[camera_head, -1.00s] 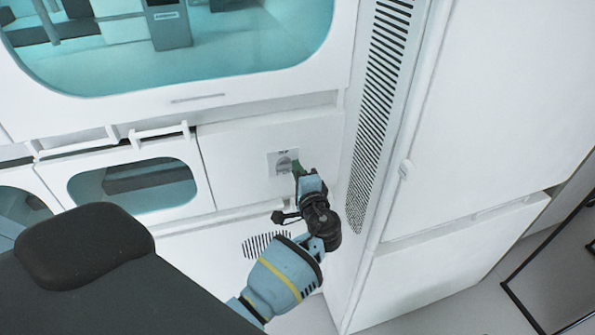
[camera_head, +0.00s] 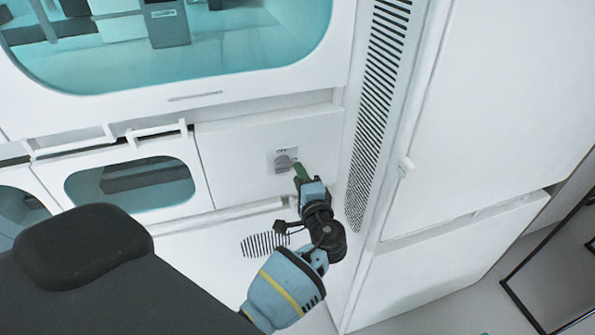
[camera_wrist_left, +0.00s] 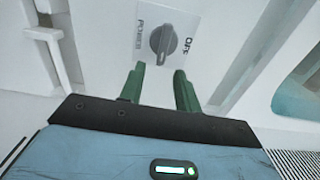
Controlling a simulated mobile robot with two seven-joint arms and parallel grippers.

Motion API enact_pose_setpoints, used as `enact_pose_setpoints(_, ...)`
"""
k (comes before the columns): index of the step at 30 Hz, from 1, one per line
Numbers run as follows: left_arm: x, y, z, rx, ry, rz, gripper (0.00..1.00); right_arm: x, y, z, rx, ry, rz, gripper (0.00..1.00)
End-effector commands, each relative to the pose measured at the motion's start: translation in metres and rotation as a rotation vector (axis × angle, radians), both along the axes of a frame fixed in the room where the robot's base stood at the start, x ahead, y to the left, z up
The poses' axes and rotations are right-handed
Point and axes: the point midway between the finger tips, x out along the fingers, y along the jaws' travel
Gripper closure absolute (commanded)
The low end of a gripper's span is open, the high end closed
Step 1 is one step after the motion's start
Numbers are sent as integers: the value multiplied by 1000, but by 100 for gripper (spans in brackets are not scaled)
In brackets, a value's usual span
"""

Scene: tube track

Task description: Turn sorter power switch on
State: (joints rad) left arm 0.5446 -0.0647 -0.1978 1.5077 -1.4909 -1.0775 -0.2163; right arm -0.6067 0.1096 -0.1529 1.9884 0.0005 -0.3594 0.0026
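The power switch is a grey rotary knob (camera_head: 284,162) on a white label plate, set in a white cabinet panel. In the left wrist view the knob (camera_wrist_left: 164,42) lies just beyond my fingertips, with the words "POWER" and "OFF" on its plate. My left gripper (camera_head: 299,169) points at the knob from the lower right in the head view. In the left wrist view its two green fingers (camera_wrist_left: 159,76) are apart, with nothing between them, and the knob is ahead of the gap. My right gripper is not in view.
A white panel (camera_head: 240,185) surrounds the switch. A slotted vent strip (camera_head: 372,110) runs to its right, beside a tall white cabinet (camera_head: 490,90). A windowed drawer (camera_head: 130,187) with a handle is to the left, and a large window (camera_head: 235,50) is above.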

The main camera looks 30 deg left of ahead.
Motion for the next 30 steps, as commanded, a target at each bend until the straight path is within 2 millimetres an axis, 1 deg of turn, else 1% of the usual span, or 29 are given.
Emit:
enact_pose_setpoints(1, -6, -8, -3, -1, 3, -3, 67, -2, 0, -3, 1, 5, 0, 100)
enact_pose_setpoints(6, -22, -26, -3, -1, 3, -2, 67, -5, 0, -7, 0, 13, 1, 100)
enact_pose_setpoints(10, -29, -34, -1, 1, 2, -1, 67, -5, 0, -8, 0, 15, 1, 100)
enact_pose_setpoints(27, -31, -36, 0, 1, 0, -1, 67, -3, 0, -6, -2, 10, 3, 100)
enact_pose_setpoints(29, -32, -36, -3, -4, 5, -5, 67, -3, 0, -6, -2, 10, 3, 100)
enact_pose_setpoints(30, -34, -36, -8, -16, 12, -13, 67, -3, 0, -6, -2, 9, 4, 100)
